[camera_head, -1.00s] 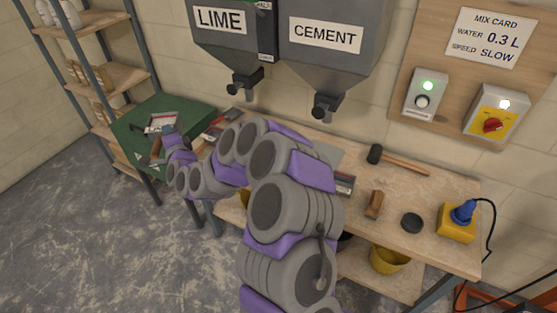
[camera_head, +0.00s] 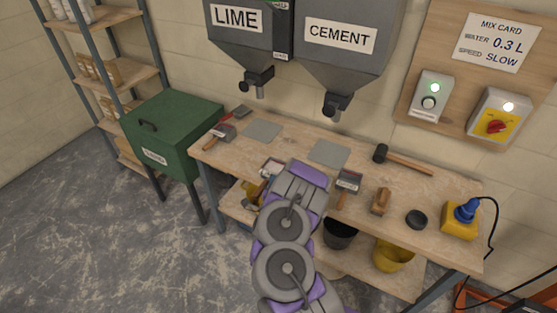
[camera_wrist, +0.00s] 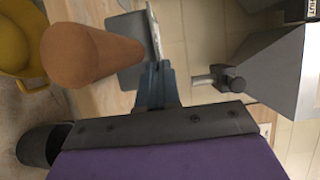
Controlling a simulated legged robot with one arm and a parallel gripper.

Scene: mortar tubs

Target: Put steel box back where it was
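A steel box (camera_head: 272,167) with a wooden handle hangs at the end of my arm, over the front edge of the bench in the head view. In the wrist view the thick brown handle (camera_wrist: 90,55) points toward the camera, and a thin part of the steel (camera_wrist: 154,32) shows beyond my gripper (camera_wrist: 157,84). The blue fingers are close together on the steel box. My arm hides part of the box in the head view. The two grey square pads, left (camera_head: 264,131) and right (camera_head: 330,152), are bare under the hoppers.
Another steel box with a handle (camera_head: 347,180) lies right of my arm; similar tools (camera_head: 222,133) lie at the bench's left end. A hammer (camera_head: 405,160), wooden block (camera_head: 380,201) and black disc (camera_head: 416,219) lie right. The green chest (camera_head: 175,140) is shut. Buckets stand below.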

